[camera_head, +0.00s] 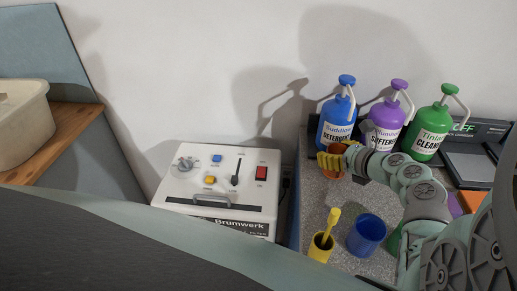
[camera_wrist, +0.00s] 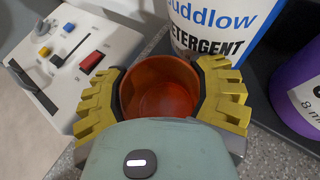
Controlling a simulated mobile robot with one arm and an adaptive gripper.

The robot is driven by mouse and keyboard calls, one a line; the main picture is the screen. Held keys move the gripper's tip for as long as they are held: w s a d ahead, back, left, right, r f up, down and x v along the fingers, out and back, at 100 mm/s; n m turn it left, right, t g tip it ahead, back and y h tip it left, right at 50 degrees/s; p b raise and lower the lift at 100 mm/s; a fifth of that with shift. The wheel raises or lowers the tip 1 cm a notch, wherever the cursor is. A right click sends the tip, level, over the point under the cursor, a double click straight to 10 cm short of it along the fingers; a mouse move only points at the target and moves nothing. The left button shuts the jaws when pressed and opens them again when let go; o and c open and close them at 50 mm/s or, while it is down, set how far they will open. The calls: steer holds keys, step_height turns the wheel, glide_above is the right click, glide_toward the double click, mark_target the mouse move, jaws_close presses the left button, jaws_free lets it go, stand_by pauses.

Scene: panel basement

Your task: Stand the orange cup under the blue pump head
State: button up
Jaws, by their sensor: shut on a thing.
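My gripper (camera_wrist: 160,98) is shut on the orange cup (camera_wrist: 160,85), with one yellow finger on each side of it. In the wrist view I look down into the empty cup, close in front of the white detergent label. In the head view the cup (camera_head: 333,177) shows partly behind my yellow fingers (camera_head: 334,160). The blue bottle (camera_head: 337,118) with the blue pump head (camera_head: 347,79) stands just behind the cup; its spout points down on the right side. I cannot tell whether the cup touches the counter.
A purple pump bottle (camera_head: 387,118) and a green one (camera_head: 432,128) stand right of the blue one. A blue cup (camera_head: 366,236) and a yellow cup with a brush (camera_head: 322,246) stand nearer on the speckled counter (camera_head: 316,207). A white control box (camera_head: 217,187) is at the left.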

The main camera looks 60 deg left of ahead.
steer(key=o, duration=1.3)
steer(key=shift+f, duration=0.1)
steer(key=v, duration=1.2)
